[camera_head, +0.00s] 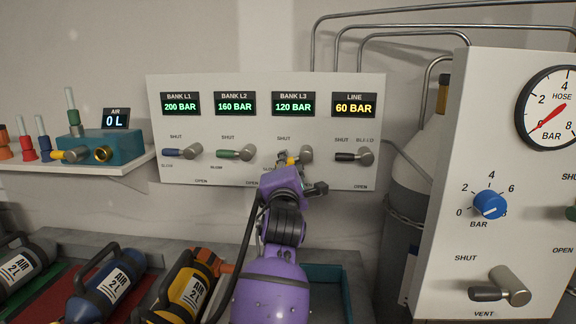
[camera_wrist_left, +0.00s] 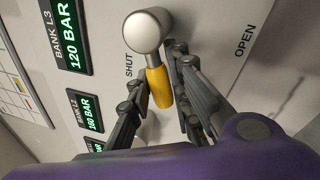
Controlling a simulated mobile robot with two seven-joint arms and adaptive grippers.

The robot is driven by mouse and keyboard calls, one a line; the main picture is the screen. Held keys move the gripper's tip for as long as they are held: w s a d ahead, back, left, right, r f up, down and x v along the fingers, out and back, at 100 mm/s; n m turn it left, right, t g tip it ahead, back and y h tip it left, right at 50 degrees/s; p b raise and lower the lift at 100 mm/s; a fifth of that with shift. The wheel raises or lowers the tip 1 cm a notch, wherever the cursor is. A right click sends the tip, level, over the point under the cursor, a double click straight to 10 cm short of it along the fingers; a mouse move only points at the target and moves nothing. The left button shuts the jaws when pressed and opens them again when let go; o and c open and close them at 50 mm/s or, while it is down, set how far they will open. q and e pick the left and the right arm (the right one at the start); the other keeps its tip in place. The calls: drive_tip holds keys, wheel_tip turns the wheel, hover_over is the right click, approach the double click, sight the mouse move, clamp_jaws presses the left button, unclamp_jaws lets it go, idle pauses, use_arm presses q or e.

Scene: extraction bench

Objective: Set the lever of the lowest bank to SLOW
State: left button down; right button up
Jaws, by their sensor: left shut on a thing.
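The lowest reading among the banks is BANK L3 at 120 BAR, on its display (camera_head: 293,103). Its lever has a grey hub (camera_head: 306,154) and a yellow handle (camera_head: 291,160) that points left of the hub, below the SHUT mark. The SLOW mark there is mostly hidden by my arm. My left gripper (camera_head: 284,161) is shut on this handle. In the left wrist view the fingers (camera_wrist_left: 160,100) stand on both sides of the yellow handle (camera_wrist_left: 160,87), below the round hub (camera_wrist_left: 148,29). My right gripper is not in view.
Blue (camera_head: 180,153), green (camera_head: 235,154) and black (camera_head: 352,157) levers sit on the same panel (camera_head: 220,82). Air bottles (camera_head: 187,290) lie below at left. A second panel (camera_head: 450,200) with a gauge, blue knob and vent lever stands at right.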

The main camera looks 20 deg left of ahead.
use_arm(q)
drive_tip(key=shift+d+f+n, duration=0.2)
drive_tip(key=shift+f+n, duration=0.15)
drive_tip(key=shift+n, duration=0.55)
drive_tip(key=shift+b, duration=0.3)
drive_tip(key=c, duration=1.6)
unclamp_jaws()
drive_tip(key=shift+s, duration=0.1)
drive_tip(key=v, duration=0.7)
drive_tip(key=shift+s+d, duration=0.15)
drive_tip(key=shift+s, duration=0.05)
